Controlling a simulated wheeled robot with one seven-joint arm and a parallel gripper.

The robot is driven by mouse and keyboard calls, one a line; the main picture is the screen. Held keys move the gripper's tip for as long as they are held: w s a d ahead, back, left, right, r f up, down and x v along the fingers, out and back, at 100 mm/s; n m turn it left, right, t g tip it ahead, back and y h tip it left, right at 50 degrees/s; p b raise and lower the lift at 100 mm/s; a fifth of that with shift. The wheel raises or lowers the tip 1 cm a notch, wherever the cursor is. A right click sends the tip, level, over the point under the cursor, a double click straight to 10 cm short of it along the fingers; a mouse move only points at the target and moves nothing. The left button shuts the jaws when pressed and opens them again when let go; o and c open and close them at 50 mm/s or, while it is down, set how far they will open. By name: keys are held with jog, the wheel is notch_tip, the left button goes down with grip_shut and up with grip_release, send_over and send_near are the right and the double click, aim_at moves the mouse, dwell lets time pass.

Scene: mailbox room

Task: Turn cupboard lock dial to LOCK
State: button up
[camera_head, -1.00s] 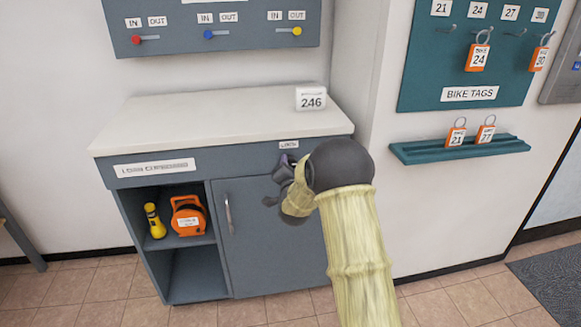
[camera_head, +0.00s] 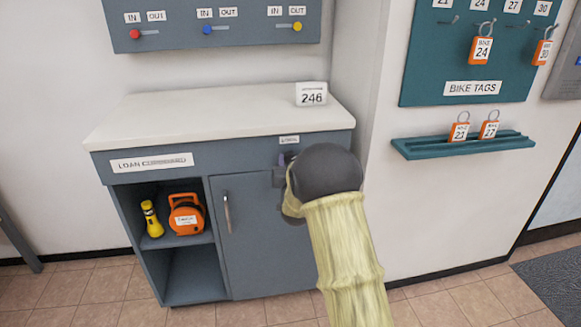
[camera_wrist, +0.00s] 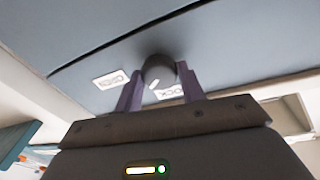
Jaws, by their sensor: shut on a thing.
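The grey cupboard (camera_head: 265,240) has a closed door with a vertical handle (camera_head: 227,213). The round dark lock dial (camera_wrist: 158,70) is on its front, and in the wrist view it sits between the two purple-grey fingers of my gripper (camera_wrist: 160,82), which is shut on it. A pale pointer mark shows on the dial, close to the LOCK label (camera_wrist: 172,92). The OPEN label (camera_wrist: 110,79) lies further left in that view. In the camera_head view my arm hides the dial, and only part of my gripper (camera_head: 282,166) shows below a small label (camera_head: 289,140).
The cupboard's open shelf holds a yellow torch (camera_head: 151,218) and an orange reel-like item (camera_head: 187,214). A 246 sign (camera_head: 311,94) stands on the white top (camera_head: 215,115). A teal rack with bike tags (camera_head: 463,146) is on the wall to the right.

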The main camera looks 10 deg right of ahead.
jog(key=n+y+b, duration=0.1)
jog(key=n+b, duration=0.1)
jog(key=n, duration=0.4)
jog(key=n+t+y+b, duration=0.1)
jog(key=n, duration=0.5)
jog(key=shift+f+b, duration=0.15)
jog(key=shift+b, duration=0.25)
jog(key=shift+n, duration=0.3)
jog(key=o, duration=1)
jog(key=shift+s, duration=0.1)
jog(key=s, duration=0.5)
jog(key=s+f+p, duration=0.1)
jog(key=s, duration=0.5)
jog(key=s+f, duration=0.1)
jog(key=s, duration=0.5)
jog(key=shift+f+p, duration=0.2)
jog(key=shift+p, duration=0.1)
jog(key=shift+d, duration=0.1)
